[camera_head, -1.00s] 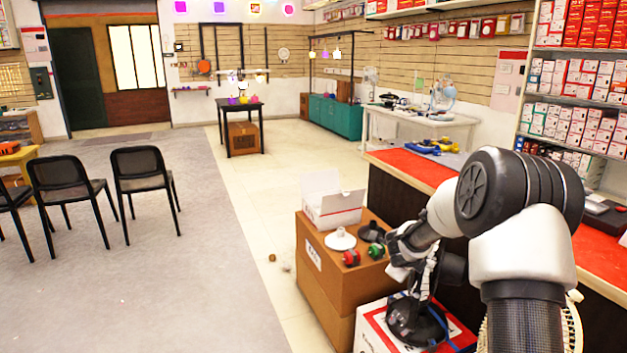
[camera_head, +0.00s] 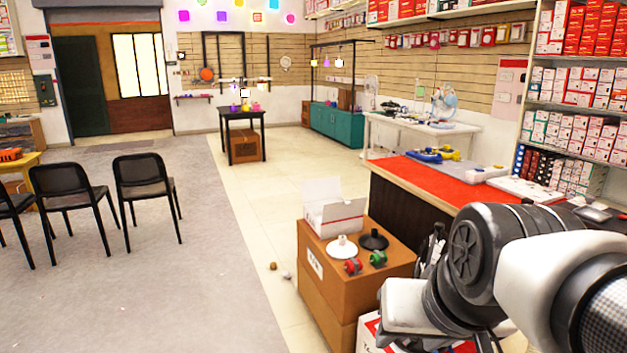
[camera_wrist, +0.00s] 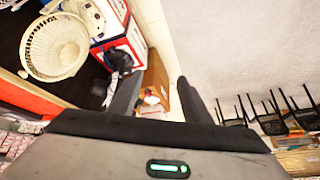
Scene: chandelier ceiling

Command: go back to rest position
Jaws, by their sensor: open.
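My gripper (camera_wrist: 160,88) is open and empty in the wrist view, with its two dark fingers apart. In the head view my folded arm fills the lower right, and my gripper's fingers cannot be made out there. Beyond the fingers in the wrist view are the cardboard box (camera_wrist: 157,72) and small things near it, seen from a turned angle.
The cardboard box (camera_head: 330,290) bears an open white carton (camera_head: 335,215), white and black cone-shaped pieces, and red and green pieces. A red-topped counter (camera_head: 415,180) stands behind my arm. A cream fan (camera_wrist: 54,47) is near.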

